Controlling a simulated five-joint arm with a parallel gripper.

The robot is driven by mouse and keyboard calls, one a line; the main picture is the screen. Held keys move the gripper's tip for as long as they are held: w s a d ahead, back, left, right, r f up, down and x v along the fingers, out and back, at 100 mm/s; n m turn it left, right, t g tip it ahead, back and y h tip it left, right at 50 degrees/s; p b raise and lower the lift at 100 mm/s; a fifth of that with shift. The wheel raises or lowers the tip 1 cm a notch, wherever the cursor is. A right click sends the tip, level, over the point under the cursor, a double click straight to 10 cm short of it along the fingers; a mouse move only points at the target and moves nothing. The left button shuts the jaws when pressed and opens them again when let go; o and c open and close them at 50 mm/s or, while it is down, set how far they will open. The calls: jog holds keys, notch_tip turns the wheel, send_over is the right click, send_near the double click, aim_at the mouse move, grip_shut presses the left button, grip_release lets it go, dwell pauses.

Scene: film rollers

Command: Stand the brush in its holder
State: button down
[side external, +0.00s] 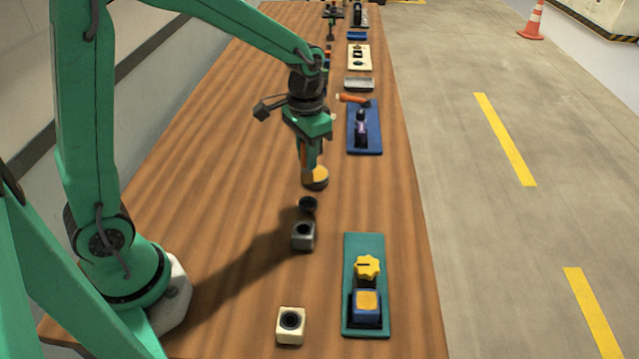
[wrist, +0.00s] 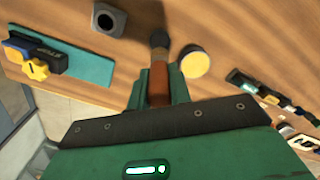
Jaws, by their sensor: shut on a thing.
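My gripper (side external: 310,165) is shut on the brush by its orange-brown handle (wrist: 158,82), above the table. The handle points away from the wrist between the fingers, and a dark end (wrist: 160,40) shows beyond it. In the side view an orange strip shows at the fingers; the rest of the brush is hard to make out. A grey block with a round hole (side external: 303,237) stands nearer the side camera, apart from my gripper; it also shows in the wrist view (wrist: 108,19). A cream block with a dark hole (side external: 291,326) stands farther forward. I cannot tell which block is the holder.
A round yellow-topped piece (wrist: 195,63) is close beside the brush. A small dark round shape (side external: 307,205) shows before the grey block. A green plate (side external: 352,250) carries yellow and blue parts. A blue plate (side external: 366,146) lies behind. The wooden table's left side is clear.

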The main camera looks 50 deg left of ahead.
aim_at(308, 182)
jog(key=shift+f, duration=4)
jog(key=shift+f, duration=0.15)
jog(key=c, duration=0.8)
grip_release()
jog(key=shift+r, duration=3.55)
